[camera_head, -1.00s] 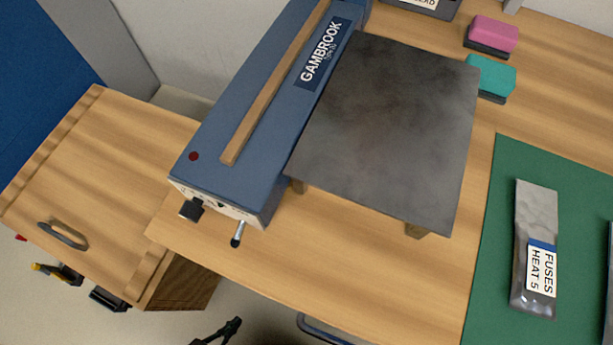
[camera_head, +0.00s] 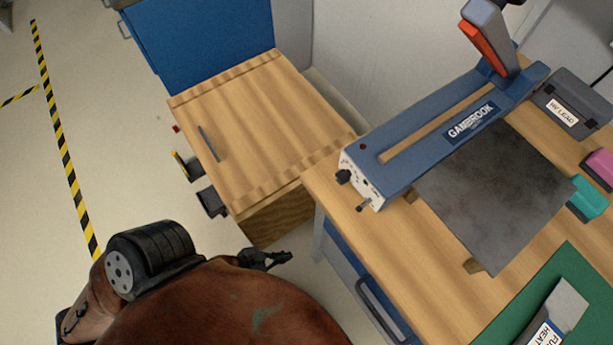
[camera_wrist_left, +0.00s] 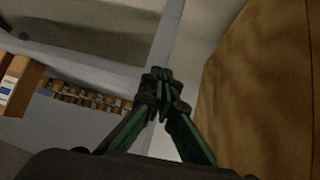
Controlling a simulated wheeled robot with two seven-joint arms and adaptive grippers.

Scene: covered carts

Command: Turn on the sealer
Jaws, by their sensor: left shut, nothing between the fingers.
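The blue sealer (camera_head: 412,133), labelled GAMBROOK, stands on the wooden bench at the right. Its pale end panel (camera_head: 359,183) faces left, with a black knob (camera_head: 343,176) and a small metal lever or switch (camera_head: 363,206) on it. Its orange-edged arm (camera_head: 487,40) is raised at the far end. My left gripper (camera_head: 284,257) is low, left of the bench and apart from the sealer. In the left wrist view the left gripper's fingertips (camera_wrist_left: 161,84) are together with nothing between them. My right gripper is out of view.
A dark metal plate (camera_head: 497,196) stands on the bench beside the sealer. A wooden-topped cart (camera_head: 240,110) stands left of it. A green mat (camera_head: 528,293), pouch (camera_head: 560,312) and teal block (camera_head: 586,199) are at right. A brown rounded surface (camera_head: 215,305) fills the lower left.

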